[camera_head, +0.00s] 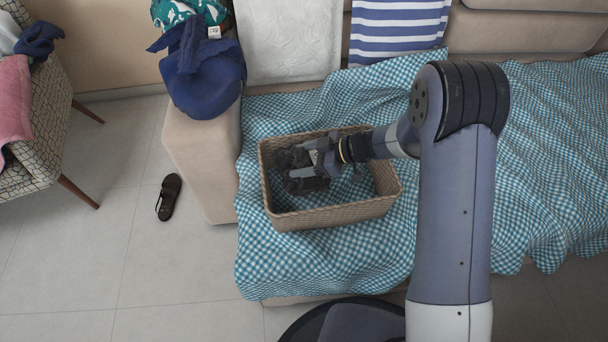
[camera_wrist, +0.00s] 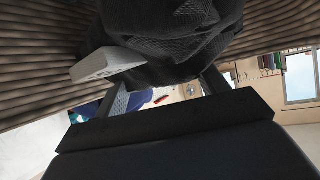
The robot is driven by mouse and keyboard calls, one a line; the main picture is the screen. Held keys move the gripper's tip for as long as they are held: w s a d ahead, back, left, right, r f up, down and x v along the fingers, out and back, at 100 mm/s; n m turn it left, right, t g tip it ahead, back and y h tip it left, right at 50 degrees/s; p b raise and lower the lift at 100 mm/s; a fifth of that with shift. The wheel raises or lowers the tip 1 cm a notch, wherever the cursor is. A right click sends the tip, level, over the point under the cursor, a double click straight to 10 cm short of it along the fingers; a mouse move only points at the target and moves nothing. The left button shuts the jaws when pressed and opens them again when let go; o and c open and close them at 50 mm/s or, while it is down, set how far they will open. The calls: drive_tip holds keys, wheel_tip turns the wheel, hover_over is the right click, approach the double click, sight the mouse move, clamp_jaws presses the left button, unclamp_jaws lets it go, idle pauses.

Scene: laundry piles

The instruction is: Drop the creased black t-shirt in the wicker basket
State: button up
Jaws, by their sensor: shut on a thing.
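The wicker basket (camera_head: 330,217) stands on the checked cloth over the sofa. It also shows in the wrist view (camera_wrist: 35,75), its ribbed wall at the left. My gripper (camera_head: 308,170) is inside the basket's outline, toward its left half. It is shut on the creased black t-shirt (camera_wrist: 170,45), which bunches up across the top middle of the wrist view. In the head view, the dark fabric (camera_head: 290,156) shows beside the gripper at the basket's left. A pale piece with small marks (camera_wrist: 108,65) lies against the fabric. Whether the shirt touches the basket floor is hidden.
A blue-and-white checked cloth (camera_head: 300,262) covers the sofa seat. Blue clothing (camera_head: 208,85) hangs on the sofa arm (camera_head: 200,160). A striped cloth (camera_head: 398,30) leans at the back. A brown sandal (camera_head: 168,197) lies on the tiled floor; a patterned chair stands at the left.

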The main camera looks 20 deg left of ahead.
drive_tip(key=shift+f+b, duration=0.7)
drive_tip(key=shift+f, duration=1.8)
drive_tip(key=shift+f, duration=0.6)
drive_tip(key=o, duration=1.1)
drive_tip(key=shift+c, duration=0.2)
drive_tip(key=shift+r, duration=0.1)
drive_tip(key=shift+r, duration=0.35)
drive_tip(key=p+v, duration=0.2)
drive_tip(key=v, duration=0.5)
drive_tip(key=shift+d+r, duration=0.2)
drive_tip(key=shift+r, duration=0.05)
